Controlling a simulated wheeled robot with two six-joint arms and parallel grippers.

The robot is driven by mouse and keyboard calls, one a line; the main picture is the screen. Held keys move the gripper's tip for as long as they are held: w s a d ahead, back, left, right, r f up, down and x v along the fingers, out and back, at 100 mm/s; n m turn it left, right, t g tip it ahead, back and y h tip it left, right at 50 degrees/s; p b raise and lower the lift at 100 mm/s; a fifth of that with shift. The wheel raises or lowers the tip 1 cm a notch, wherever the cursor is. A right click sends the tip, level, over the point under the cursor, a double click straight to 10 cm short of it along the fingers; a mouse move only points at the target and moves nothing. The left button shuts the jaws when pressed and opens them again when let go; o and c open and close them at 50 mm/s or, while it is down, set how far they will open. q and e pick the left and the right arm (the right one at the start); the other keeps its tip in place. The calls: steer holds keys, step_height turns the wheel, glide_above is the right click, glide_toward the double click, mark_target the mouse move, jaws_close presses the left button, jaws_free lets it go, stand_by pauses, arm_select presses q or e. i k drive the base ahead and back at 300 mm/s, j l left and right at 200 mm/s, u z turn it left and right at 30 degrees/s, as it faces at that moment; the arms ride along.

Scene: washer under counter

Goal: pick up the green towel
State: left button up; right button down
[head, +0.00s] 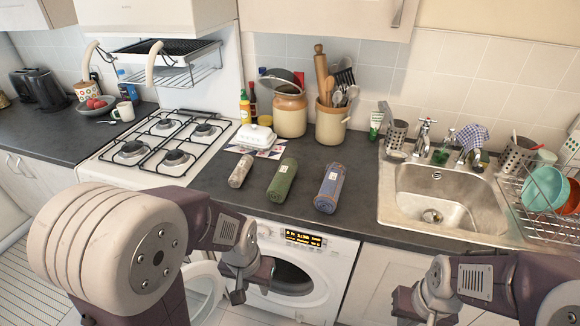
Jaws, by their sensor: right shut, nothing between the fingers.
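The green towel (282,180) is rolled up and lies on the dark counter, between a beige-grey rolled towel (241,171) on its left and a blue-grey rolled towel (331,188) on its right. My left gripper (251,284) is in front of the counter, below the green towel in the picture and apart from it. Its two fingers are spread with nothing between them. My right gripper (405,303) is low in front of the cabinet right of the washer, shut and empty, far from the towels.
The washer (318,270) stands under the counter with its round door (203,290) swung open to the left. A gas hob (165,150) lies left of the towels. A butter dish (255,138) and utensil crocks (331,124) stand behind them. The sink (437,195) is to the right.

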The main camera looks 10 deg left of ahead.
mark_target(277, 191)
steer(key=i+l+u, duration=0.1)
steer(key=u, duration=0.35)
steer(key=i+l+u, duration=0.1)
steer(key=u, duration=0.35)
steer(key=l+u, duration=0.2)
steer(key=u, duration=0.2)
steer(key=i+l+u, duration=0.1)
steer(key=u, duration=0.35)
steer(key=l+u, duration=0.3)
steer(key=u, duration=0.15)
